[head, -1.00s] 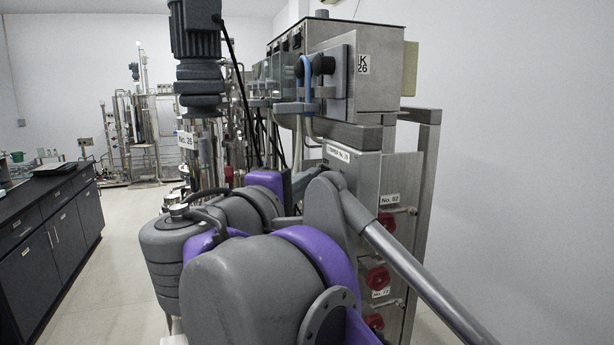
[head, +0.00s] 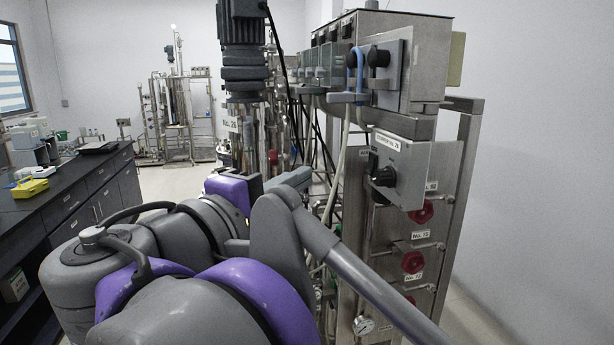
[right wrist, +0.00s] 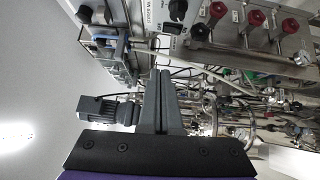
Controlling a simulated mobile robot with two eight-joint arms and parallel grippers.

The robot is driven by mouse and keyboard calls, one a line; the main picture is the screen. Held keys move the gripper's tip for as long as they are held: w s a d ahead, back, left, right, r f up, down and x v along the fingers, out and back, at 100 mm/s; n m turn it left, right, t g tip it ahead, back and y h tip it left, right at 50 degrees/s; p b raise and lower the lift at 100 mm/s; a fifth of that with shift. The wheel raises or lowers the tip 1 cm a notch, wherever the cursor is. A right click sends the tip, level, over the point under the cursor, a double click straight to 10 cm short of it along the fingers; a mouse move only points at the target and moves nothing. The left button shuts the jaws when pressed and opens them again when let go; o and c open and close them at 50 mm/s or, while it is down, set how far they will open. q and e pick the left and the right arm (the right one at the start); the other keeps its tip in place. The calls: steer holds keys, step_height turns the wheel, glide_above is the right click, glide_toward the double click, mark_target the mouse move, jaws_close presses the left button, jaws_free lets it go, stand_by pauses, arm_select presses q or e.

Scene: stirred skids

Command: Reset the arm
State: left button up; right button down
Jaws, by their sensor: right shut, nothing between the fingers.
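My right arm fills the lower part of the head view. Its right gripper (head: 291,179) points toward the steel skid (head: 395,245) and is partly hidden by my own arm links. In the right wrist view the two grey fingers (right wrist: 161,78) lie together with nothing between them. The gripper appears to be in front of the skid's pipes, and I cannot tell how far away they are. My left gripper is not in view.
A grey box with a black knob (head: 398,172) and red valve handles (head: 421,211) are on the skid. A motor (head: 243,50) hangs above the gripper. A dark bench (head: 75,188) with a yellow object (head: 30,187) stands left. The floor beyond it is open.

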steer(key=shift+d, duration=0.15)
steer(key=d+f+m+g+y, duration=0.1)
steer(key=d+f+g, duration=0.3)
steer(key=f, duration=0.5)
steer(key=d+f+m+g, duration=0.2)
steer(key=d+f, duration=0.5)
steer(key=f, duration=0.3)
steer(key=d+f+m+g+y, duration=0.1)
steer(key=d+f+g, duration=0.3)
steer(key=f, duration=0.5)
steer(key=s+d+f+m+y, duration=0.2)
steer(key=s+f+m, duration=0.1)
steer(key=f, duration=0.5)
steer(key=s+d+f+m+y, duration=0.2)
steer(key=s+f, duration=0.4)
steer(key=f, duration=0.3)
steer(key=s+d+f+m+g+y, duration=0.1)
steer(key=s+d+f+m+y, duration=0.1)
steer(key=f, duration=0.6)
steer(key=s+d+m, duration=0.1)
steer(key=s+m, duration=0.1)
steer(key=shift+s+f, duration=0.25)
steer(key=shift+s, duration=0.1)
steer(key=shift+d, duration=0.15)
